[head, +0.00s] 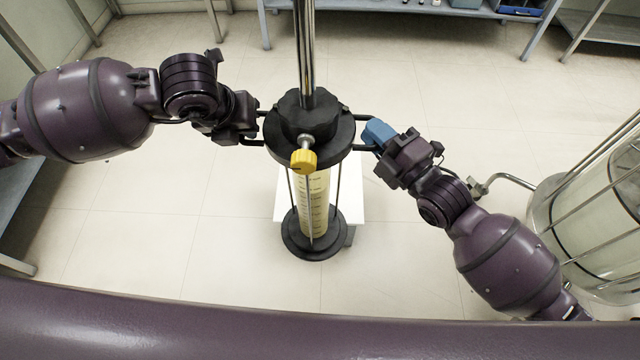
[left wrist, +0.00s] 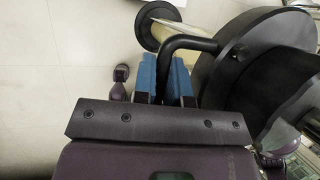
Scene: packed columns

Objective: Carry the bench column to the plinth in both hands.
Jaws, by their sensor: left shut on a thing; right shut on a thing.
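The bench column (head: 314,200) hangs upright between my arms, a clear tube with pale yellow packing, black end flanges and a yellow knob. A black loop handle sticks out on each side of its top flange. My left gripper (head: 252,127) is shut on the left handle; in the left wrist view its blue finger pads (left wrist: 166,80) sit on either side of the black handle (left wrist: 187,45). My right gripper (head: 376,136) is shut on the right handle. A white-topped stand (head: 350,205), seemingly the plinth, is below and behind the column, partly hidden by it.
A large glass vessel in a metal frame (head: 590,225) stands at the right, near my right arm. A shelf bench (head: 400,10) runs along the back, and a grey table (head: 20,200) is at the left. Pale tiled floor is open around the stand.

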